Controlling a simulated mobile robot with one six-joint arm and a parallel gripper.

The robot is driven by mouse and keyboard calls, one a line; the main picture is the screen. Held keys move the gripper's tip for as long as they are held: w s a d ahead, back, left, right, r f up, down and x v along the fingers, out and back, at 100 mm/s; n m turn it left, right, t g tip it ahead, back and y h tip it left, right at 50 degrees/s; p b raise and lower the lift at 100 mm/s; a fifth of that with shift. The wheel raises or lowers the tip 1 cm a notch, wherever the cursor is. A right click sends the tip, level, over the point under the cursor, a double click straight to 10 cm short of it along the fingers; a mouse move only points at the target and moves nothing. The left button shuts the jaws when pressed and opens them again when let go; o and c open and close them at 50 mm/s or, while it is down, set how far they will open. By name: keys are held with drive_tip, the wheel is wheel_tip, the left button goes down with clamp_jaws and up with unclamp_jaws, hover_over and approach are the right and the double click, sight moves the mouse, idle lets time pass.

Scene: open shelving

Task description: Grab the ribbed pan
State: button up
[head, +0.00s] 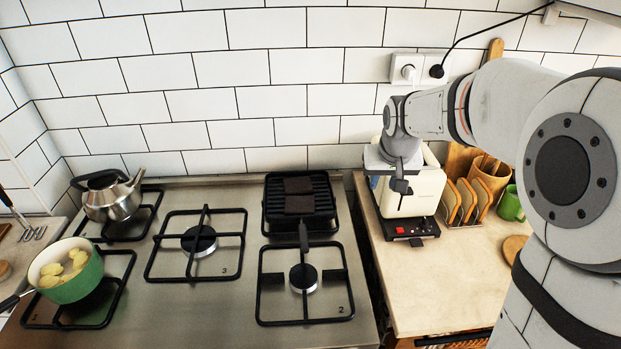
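The ribbed pan (273,213) is black and square with raised ridges. It sits on the back right burner of the stove, its handle (304,236) pointing toward the front. Two dark brown flat pieces (299,194) lie in it and cover part of its ridges. My gripper (400,189) hangs to the right of the pan, in front of the cream appliance and above the right counter. It is apart from the pan. Its fingers are small and dark here, and I cannot tell whether they are open.
A steel kettle (113,200) stands at the back left of the stove. A green pot (75,287) with yellow pieces is at the front left. The cream appliance (420,190) and a green mug (510,205) stand on the right counter. The middle and front right burners are empty.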

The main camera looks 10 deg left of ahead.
drive_tip(key=n+b, duration=0.1)
drive_tip(key=b, duration=0.1)
approach(332, 194)
drive_tip(key=s, duration=0.1)
drive_tip(key=shift+w+d+f+y+p, duration=0.1)
drive_tip(key=shift+f+y+p, duration=0.05)
drive_tip(key=shift+f, duration=0.25)
drive_tip(key=shift+d+f+y+p, duration=0.15)
drive_tip(key=shift+f, duration=0.3)
drive_tip(key=x, duration=0.2)
drive_tip(key=p+x, duration=0.1)
drive_tip(key=x, duration=0.1)
drive_tip(key=p+x, duration=0.1)
drive_tip(key=x, duration=0.2)
drive_tip(key=shift+w, duration=0.4)
drive_tip(key=shift+c, duration=0.2)
clamp_jaws()
drive_tip(key=shift+w+r, duration=0.1)
drive_tip(key=shift+r, duration=0.15)
